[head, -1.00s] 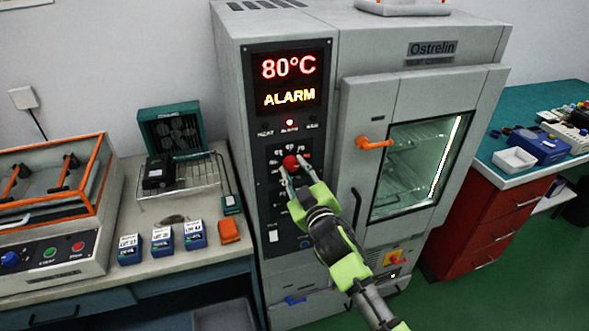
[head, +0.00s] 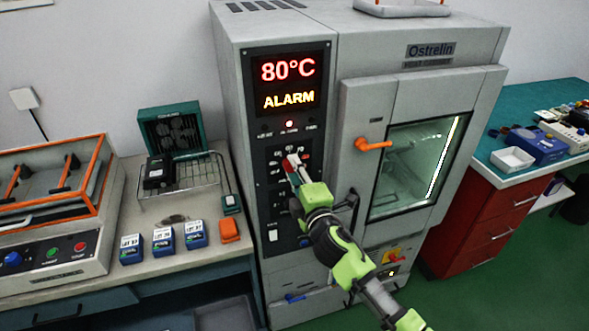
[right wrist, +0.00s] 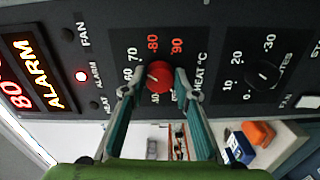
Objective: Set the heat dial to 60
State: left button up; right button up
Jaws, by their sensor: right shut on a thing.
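The red heat dial (right wrist: 160,72) is on the cabinet's dark control panel (right wrist: 215,65), with numbers up to 90 printed around it. A pale mark on the dial faces its left side in the right wrist view, towards the 60; its exact setting is hard to read. My right gripper (right wrist: 159,80) is shut on the dial, one finger on each side. In the head view the right gripper (head: 294,163) partly covers the dial. The display (head: 287,83) reads 80°C and ALARM. My left gripper is not in view.
A black minutes dial (right wrist: 263,73) sits beside the heat dial. The cabinet door has an orange handle (head: 372,144). The left bench (head: 190,258) holds several blue-labelled boxes, a wire rack and an orange block. A red drawer unit (head: 478,225) stands at right.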

jog(key=shift+n+p, duration=0.75)
jog(key=shift+n, duration=2.65)
jog(key=o, duration=1.1)
jog(key=v, duration=1.2)
